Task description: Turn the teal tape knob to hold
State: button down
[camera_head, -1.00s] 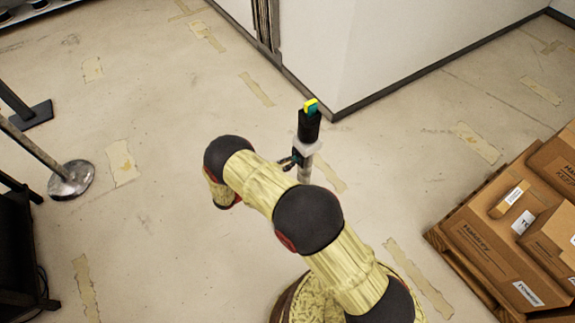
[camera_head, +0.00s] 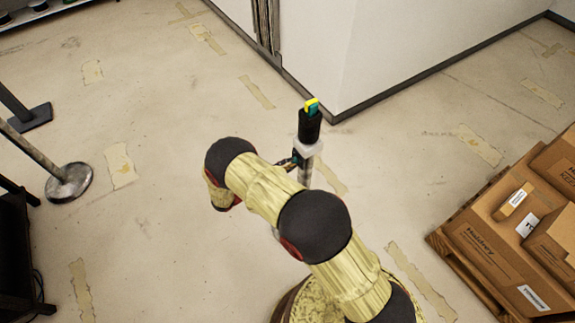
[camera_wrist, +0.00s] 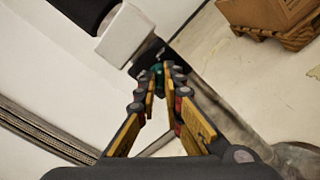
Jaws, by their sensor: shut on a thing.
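The teal tape knob (camera_wrist: 158,68) sits between my fingertips in the wrist view, mostly covered by them. My gripper (camera_wrist: 160,76) is shut on it, with its yellow-sided fingers on both sides. The knob is on the side of a post-mounted device with a white block (camera_wrist: 124,35) and a black upper part. In the head view the device stands upright, with a black body (camera_head: 309,127), a yellow and teal top (camera_head: 312,105) and a white collar (camera_head: 308,147). My arm hides the lower post. The knob's marked setting cannot be read.
A white wall corner (camera_head: 340,60) stands close behind the device. Cardboard boxes (camera_head: 480,250) on a wooden pallet are at the right. A metal post with a round base (camera_head: 70,182) and dark furniture stand at the left. The floor between is clear.

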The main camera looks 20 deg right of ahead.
dwell(0.3)
jog(key=c, duration=2)
grip_release()
jog(key=shift+o, duration=0.4)
jog(key=v, duration=1.2)
